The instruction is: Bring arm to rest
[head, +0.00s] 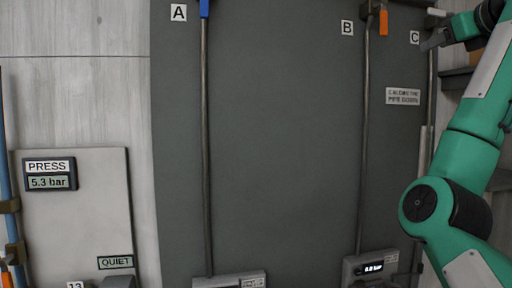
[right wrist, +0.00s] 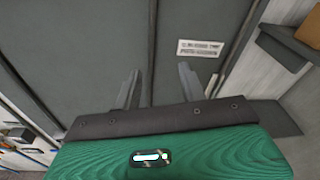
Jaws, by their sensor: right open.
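My right arm (head: 470,150) is green and comes in along the right side of the head view, bent at a dark round joint. My right gripper (head: 430,42) is at the upper right, near the label C. In the right wrist view my right gripper (right wrist: 158,88) has its two dark fingers spread apart, with nothing between them. Behind the fingers is a dark grey panel (right wrist: 90,40). In the head view I cannot tell whether the gripper touches the pipe near C. My left gripper is not in view.
The grey panel (head: 280,150) carries vertical pipes at the labels A (head: 179,12), B (head: 347,27) and C (head: 415,37). A pressure display (head: 49,175) reads 5.3 bar at the left. Grey boxes (head: 230,280) stand at the pipe bottoms. Dark shelves (right wrist: 285,48) lie at the right.

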